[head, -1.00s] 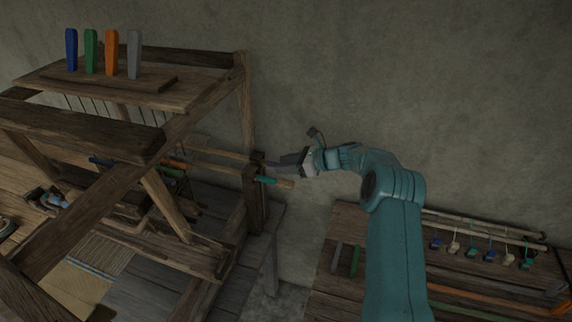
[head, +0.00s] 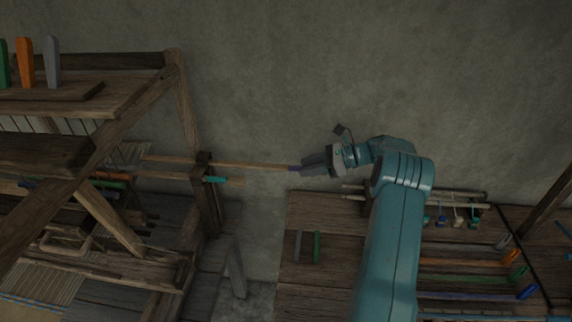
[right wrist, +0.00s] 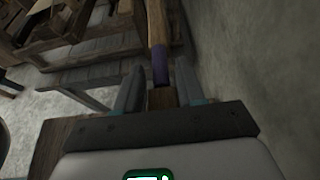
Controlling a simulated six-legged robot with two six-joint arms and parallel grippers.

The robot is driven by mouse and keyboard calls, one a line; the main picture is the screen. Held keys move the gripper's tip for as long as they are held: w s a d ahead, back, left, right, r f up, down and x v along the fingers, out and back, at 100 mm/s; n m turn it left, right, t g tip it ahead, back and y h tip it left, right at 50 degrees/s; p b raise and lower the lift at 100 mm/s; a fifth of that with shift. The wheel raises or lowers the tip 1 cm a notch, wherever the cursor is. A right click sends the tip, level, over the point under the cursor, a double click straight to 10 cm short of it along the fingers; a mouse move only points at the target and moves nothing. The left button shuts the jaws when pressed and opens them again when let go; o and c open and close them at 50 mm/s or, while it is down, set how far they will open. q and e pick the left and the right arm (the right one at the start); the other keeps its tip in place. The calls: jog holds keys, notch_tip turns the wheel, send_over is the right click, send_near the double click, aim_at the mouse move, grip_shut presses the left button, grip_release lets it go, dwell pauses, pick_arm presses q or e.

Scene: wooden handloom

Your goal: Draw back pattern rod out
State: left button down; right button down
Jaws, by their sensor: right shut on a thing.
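The back pattern rod (head: 250,167) is a thin wooden rod with a purple band near its outer end. It runs nearly level from the loom's right side, past the dark post (head: 203,190). My right gripper (head: 306,167) is shut on that outer end, over bare floor and in front of the wall. In the right wrist view the rod (right wrist: 157,25) and its purple band lie between the two fingers (right wrist: 160,82). A second rod with a teal band (head: 215,179) sticks out of the post just below it, untouched. My left gripper is not in view.
The wooden loom frame (head: 184,110) fills the left, with upright coloured pieces on its top shelf. A bench (head: 335,280) at the lower right bears coloured rods and small hanging tags. Bare wall lies behind the gripper.

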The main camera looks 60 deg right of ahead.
jog(key=shift+s+d+f, duration=0.1)
jog(key=shift+s+d, duration=0.2)
jog(key=shift+s, duration=0.35)
jog(key=shift+s+d+f, duration=0.1)
jog(key=shift+s+d, duration=0.2)
jog(key=shift+s, duration=0.3)
jog(key=c, duration=1)
grip_release()
jog(key=shift+s, duration=0.1)
jog(key=shift+s+d+r, duration=0.1)
jog(key=shift+d+r, duration=0.05)
jog(key=shift+s+d, duration=0.1)
jog(key=p+v, duration=0.6)
jog(key=v, duration=1)
jog(key=shift+r, duration=0.15)
